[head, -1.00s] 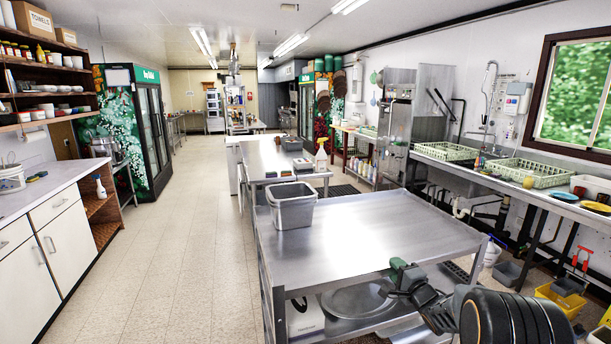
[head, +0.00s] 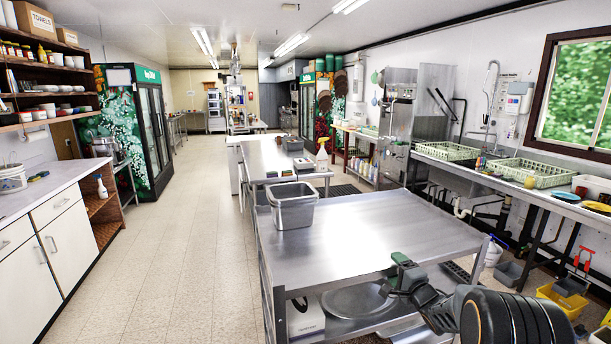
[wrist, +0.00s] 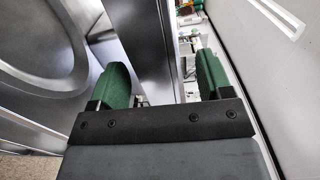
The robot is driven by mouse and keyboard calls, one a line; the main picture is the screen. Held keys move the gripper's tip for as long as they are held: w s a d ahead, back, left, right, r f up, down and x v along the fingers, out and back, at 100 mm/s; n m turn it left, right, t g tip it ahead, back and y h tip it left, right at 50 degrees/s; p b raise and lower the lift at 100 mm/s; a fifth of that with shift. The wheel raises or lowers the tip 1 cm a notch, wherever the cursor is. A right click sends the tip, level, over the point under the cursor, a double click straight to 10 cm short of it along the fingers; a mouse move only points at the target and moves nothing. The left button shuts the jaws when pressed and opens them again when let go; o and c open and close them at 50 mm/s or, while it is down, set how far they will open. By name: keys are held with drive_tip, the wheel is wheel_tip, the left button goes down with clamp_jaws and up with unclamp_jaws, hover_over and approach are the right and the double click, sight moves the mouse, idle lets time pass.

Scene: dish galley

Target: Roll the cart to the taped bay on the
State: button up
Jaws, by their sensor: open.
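The steel cart (head: 370,235) stands in front of me, with a flat top and a lower shelf. A grey bin (head: 293,206) sits on its far left corner. My gripper (head: 398,268) is at the cart's near edge, right of the middle in the head view. In the wrist view, my gripper (wrist: 162,65) is open, its two green fingers apart. A steel bar of the cart (wrist: 145,45) passes between or just beyond the fingers; I cannot tell whether they touch it. No taped bay can be made out.
A round pan (head: 357,302) and a white box (head: 305,318) lie on the lower shelf. Another steel table (head: 262,157) stands behind the cart. The left aisle floor (head: 180,240) is clear. A yellow bucket (head: 562,298) stands at the right under the sink counter.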

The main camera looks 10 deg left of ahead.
drive_tip(key=shift+s+d, duration=0.1)
idle(0.3)
drive_tip(key=p+v, duration=0.2)
drive_tip(key=v, duration=0.9)
drive_tip(key=shift+s, duration=0.4)
drive_tip(key=shift+d, duration=0.1)
